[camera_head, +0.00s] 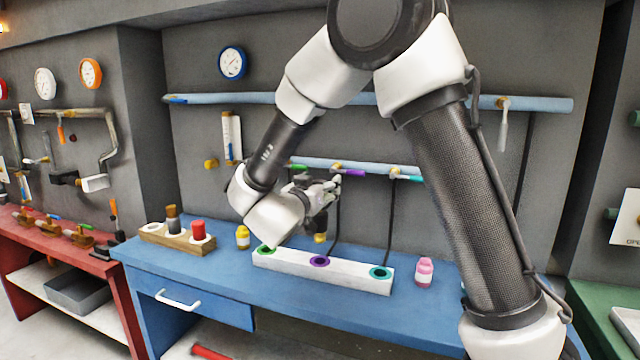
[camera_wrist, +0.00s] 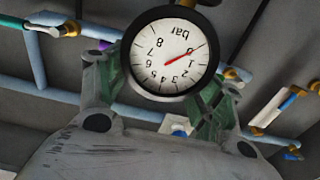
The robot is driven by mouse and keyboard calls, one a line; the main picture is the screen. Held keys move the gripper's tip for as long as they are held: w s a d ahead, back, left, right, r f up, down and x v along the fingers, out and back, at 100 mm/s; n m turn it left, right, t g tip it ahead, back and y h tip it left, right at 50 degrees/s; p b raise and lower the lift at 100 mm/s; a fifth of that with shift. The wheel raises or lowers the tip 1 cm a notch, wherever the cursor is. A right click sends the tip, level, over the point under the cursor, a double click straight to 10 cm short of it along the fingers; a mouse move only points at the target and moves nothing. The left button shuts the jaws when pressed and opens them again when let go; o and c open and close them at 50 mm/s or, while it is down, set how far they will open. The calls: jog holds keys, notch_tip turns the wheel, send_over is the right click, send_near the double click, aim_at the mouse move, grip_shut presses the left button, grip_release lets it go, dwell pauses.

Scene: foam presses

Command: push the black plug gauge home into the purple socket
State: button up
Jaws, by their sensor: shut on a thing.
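The black plug gauge shows its white bar dial and black rim in the wrist view (camera_wrist: 170,52), between the fingers of my gripper (camera_wrist: 158,88). In the head view my gripper (camera_head: 320,205) is shut on the gauge, whose dark body and brass lower end (camera_head: 320,238) point down. The purple socket (camera_head: 320,261) is the middle ring in a white block (camera_head: 350,278) on the blue bench. The brass end appears above and slightly behind the socket, apart from it. My forearm hides part of the block's left end.
The block also has a green socket (camera_head: 265,249) and a teal socket (camera_head: 381,273). A yellow bottle (camera_head: 243,237) stands behind its left end, a pink bottle (camera_head: 424,272) to its right. A wooden holder (camera_head: 160,238) is at left. Pipes with hanging hoses run along the wall behind.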

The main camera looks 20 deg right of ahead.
aim_at(317, 221)
jog(key=shift+f, duration=4.6)
jog(key=o, duration=1.8)
jog(key=shift+c, duration=0.2)
jog(key=v, duration=1.2)
